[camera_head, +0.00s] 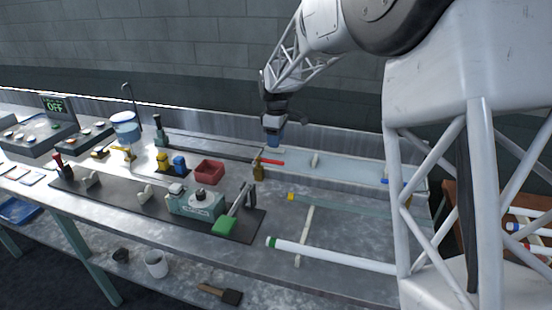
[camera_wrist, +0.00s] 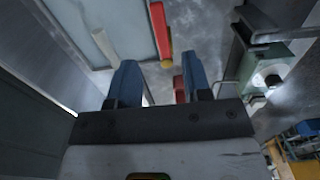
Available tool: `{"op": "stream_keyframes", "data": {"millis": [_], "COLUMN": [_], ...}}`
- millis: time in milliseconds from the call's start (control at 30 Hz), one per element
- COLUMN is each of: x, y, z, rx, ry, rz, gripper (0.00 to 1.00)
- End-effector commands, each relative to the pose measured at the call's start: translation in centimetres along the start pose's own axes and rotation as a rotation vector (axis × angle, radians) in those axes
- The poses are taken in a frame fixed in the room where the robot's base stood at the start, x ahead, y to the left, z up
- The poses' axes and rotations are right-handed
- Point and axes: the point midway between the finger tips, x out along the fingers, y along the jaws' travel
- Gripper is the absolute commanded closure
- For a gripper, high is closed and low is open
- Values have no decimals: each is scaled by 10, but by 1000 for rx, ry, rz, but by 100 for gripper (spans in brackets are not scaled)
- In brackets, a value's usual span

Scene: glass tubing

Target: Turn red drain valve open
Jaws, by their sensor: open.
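The red drain valve handle (camera_head: 270,162) is a red lever on a brass valve body (camera_head: 258,173), on the bench near the front of a long pale trough. The lever points right, along the trough. My gripper (camera_head: 273,143) hangs above and behind the valve, pointing down, apart from it. In the wrist view my gripper (camera_wrist: 161,72) shows two blue fingers spread apart with nothing held. The red lever (camera_wrist: 159,30) is beyond the fingertips, with a brass-coloured end (camera_wrist: 167,60). A smaller red piece shows between the fingers; I cannot tell what it is.
A red bin (camera_head: 209,172) stands left of the valve. A white tube (camera_head: 335,256) lies front right. The pale trough (camera_head: 340,166) extends right.

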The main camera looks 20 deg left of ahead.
Motion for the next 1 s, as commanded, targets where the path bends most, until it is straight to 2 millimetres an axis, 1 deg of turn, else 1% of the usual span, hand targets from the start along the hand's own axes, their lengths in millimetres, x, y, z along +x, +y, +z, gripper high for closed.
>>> {"op": "stream_keyframes", "data": {"millis": [167,333,467,800,1000], "x": [2,11,24,64,76], "y": [0,0,0,0,0], "z": [0,0,0,0,0], "rx": [1,1,1,1,1], "ry": [0,-1,-1,-1,0], "rz": [-1,-2,-2,-2,-1], "gripper": [55,55,55,55,55]}}
